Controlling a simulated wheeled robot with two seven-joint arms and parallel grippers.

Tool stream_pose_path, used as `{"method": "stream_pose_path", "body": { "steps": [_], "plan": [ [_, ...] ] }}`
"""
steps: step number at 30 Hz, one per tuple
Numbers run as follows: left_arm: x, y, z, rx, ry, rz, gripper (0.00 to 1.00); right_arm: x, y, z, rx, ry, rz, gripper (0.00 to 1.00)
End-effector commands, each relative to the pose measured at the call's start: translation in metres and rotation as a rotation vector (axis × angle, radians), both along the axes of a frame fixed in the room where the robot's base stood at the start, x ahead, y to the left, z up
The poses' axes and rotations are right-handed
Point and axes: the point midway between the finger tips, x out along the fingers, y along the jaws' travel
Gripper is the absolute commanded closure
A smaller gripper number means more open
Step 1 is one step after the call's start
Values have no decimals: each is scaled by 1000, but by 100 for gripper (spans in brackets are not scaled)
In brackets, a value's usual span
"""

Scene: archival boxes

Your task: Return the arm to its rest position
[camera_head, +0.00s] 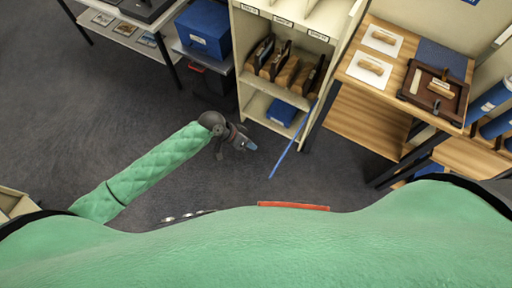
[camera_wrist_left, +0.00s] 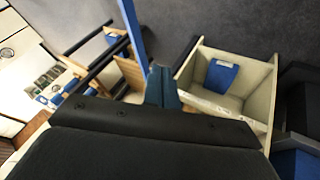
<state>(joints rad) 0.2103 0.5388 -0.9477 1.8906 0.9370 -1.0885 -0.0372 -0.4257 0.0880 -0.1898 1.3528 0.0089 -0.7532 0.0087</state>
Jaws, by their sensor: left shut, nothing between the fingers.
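My left arm, in a green quilted sleeve (camera_head: 160,168), reaches in from the left in the head view. My left gripper (camera_head: 250,145) is shut and empty, held over the dark floor in front of the shelf unit. Its blue-grey fingertips show together in the left wrist view (camera_wrist_left: 162,86). My right gripper is not in either view.
A cream shelf unit (camera_head: 244,62) holds wooden-backed items and a blue box (camera_head: 281,112). A blue pole (camera_head: 290,142) slants beside it. A wooden table (camera_head: 393,82) stands right. A blue archival box (camera_head: 203,28) sits upper left. Dark floor (camera_head: 70,120) at left is clear.

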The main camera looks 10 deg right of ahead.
Motion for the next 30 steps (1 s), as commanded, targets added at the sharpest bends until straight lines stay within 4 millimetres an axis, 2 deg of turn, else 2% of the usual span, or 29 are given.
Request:
{"method": "stream_pose_path", "body": {
  "steps": [13,17,20,27,30],
  "plan": [
    [0,4,8,-4,-1,6,100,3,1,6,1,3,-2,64],
    [14,5,5,-1,-63,31,100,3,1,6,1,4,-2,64],
    [40,21,-13,47,-154,69,100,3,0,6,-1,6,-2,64],
    [137,77,-30,156,-364,208,100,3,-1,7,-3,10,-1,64],
    [171,102,-42,201,-432,278,100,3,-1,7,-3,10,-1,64]
  ]
}}
